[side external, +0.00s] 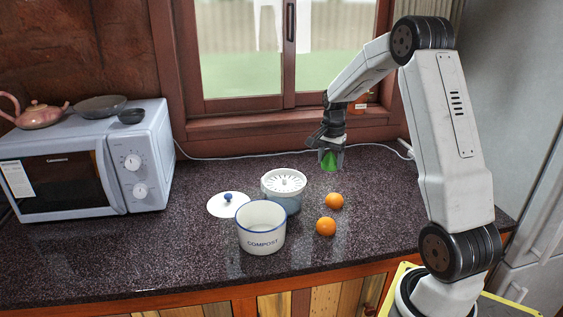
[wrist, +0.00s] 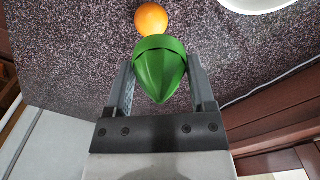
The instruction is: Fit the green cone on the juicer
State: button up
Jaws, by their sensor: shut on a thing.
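The green cone (side external: 329,161) is held in my gripper (side external: 330,152), up off the counter, to the right of the juicer and higher than it. In the wrist view the ribbed green cone (wrist: 160,72) sits between the two fingers of my gripper (wrist: 160,85), which are shut on its sides. The juicer (side external: 284,189) stands on the counter behind the compost pot, with a white slotted top facing up and no cone on it. Part of its front is hidden by the pot.
A white compost pot (side external: 261,238) stands in front of the juicer. A white lid (side external: 228,205) with a blue knob lies left of them. Two oranges (side external: 335,201) (side external: 326,226) lie to the right. A microwave (side external: 88,160) stands at the left. The counter (side external: 180,250) is clear at front left.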

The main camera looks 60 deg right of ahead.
jog(key=w+a+r+n, duration=0.1)
jog(key=w+a, duration=0.1)
jog(key=w, duration=0.1)
jog(key=w+a+r+n, duration=0.1)
jog(key=w+a+n, duration=0.1)
jog(key=w+a, duration=0.1)
jog(key=w+a+n, duration=0.2)
jog(key=w, duration=0.3)
jog(key=shift+a+r, duration=0.35)
jog(key=shift+r, duration=0.05)
jog(key=shift+f, duration=0.15)
jog(key=shift+s+f, duration=0.1)
jog(key=shift+f, duration=2.5)
jog(key=shift+f, duration=1.45)
dwell(2.0)
jog(key=o, duration=1.2)
jog(key=shift+c, duration=0.2)
